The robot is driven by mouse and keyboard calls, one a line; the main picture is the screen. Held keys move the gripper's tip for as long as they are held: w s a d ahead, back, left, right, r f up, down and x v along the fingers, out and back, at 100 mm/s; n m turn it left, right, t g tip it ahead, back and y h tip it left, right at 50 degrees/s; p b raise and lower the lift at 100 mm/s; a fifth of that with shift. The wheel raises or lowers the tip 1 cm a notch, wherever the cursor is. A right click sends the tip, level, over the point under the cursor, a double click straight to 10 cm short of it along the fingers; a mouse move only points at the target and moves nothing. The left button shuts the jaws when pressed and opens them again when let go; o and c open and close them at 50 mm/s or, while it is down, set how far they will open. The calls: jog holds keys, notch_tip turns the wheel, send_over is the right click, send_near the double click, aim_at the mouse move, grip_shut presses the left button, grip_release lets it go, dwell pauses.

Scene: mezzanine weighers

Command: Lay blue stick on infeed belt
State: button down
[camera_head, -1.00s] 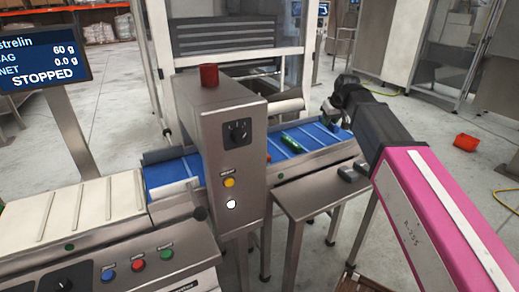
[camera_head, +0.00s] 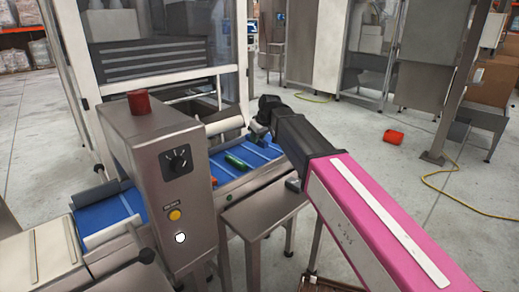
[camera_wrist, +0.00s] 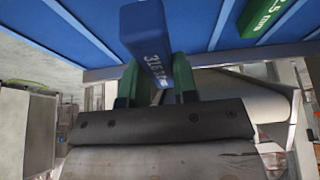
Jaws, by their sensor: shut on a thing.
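The blue stick (camera_wrist: 148,42) has white print on its side and shows in the wrist view between the green fingers of my gripper (camera_wrist: 156,78). My gripper is shut on it. The blue infeed belt (camera_wrist: 95,16), with pale cross lines, lies beyond the stick. I cannot tell whether the stick touches it. In the head view my gripper (camera_head: 260,122) is over the far right part of the belt (camera_head: 262,152), and the stick is hard to make out.
A green stick (camera_head: 235,161) lies on the belt, also in the wrist view (camera_wrist: 264,14). A small orange thing (camera_head: 214,182) is near the steel housing (camera_head: 165,185), which has a red lamp (camera_head: 141,102). A red bin (camera_head: 394,137) is on the floor.

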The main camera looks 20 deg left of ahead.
aim_at(259, 153)
jog(key=shift+w+d+f, duration=0.7)
jog(key=shift+w, duration=0.15)
jog(key=shift+f, duration=2)
jog(key=shift+f, duration=0.1)
jog(key=c, duration=0.9)
grip_release()
jog(key=v, duration=1.2)
